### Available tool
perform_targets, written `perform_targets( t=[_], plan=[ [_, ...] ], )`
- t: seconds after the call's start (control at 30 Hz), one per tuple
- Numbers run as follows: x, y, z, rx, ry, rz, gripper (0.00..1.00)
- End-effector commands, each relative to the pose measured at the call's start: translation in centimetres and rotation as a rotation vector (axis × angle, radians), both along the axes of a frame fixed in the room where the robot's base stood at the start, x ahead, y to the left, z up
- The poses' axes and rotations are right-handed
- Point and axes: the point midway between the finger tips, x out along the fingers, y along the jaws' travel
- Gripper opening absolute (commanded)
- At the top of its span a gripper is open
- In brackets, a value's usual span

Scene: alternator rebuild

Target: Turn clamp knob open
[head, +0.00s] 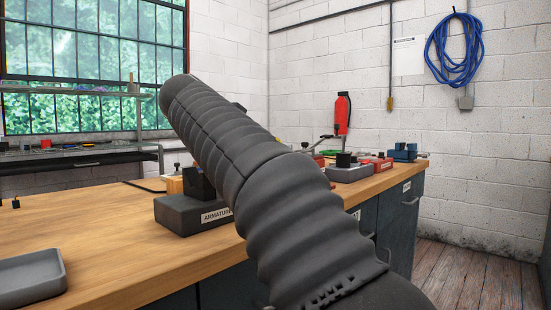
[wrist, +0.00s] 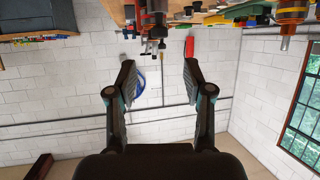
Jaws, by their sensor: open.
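My gripper (wrist: 158,72) is open and empty in the wrist view, its two fingers wide apart with the white wall far behind them. The wrist view is upside down. A dark upright device (wrist: 155,20) on the bench shows at its top edge, beyond the fingertips; I cannot tell whether it carries the clamp knob. In the head view my arm covers the middle and my gripper does not show. A small dark-topped fixture (head: 337,130) stands at the far end of the bench, partly hidden; I cannot tell if it is the clamp.
The wooden bench (head: 110,250) holds a grey tray (head: 30,278), an ARMATURE block (head: 190,213) and a grey box with a black part (head: 348,172). Red (head: 377,164) and blue (head: 404,153) items stand at the far end. The floor at the right is clear.

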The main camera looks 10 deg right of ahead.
Motion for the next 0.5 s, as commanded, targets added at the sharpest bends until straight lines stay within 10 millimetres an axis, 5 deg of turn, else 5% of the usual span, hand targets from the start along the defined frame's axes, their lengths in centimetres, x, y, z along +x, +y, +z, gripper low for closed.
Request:
perform_targets(
  t=[0.5],
  plan=[
    [5.8, -5.1, -3.2, 0.000, 0.001, 0.000, 0.51]
  ],
)
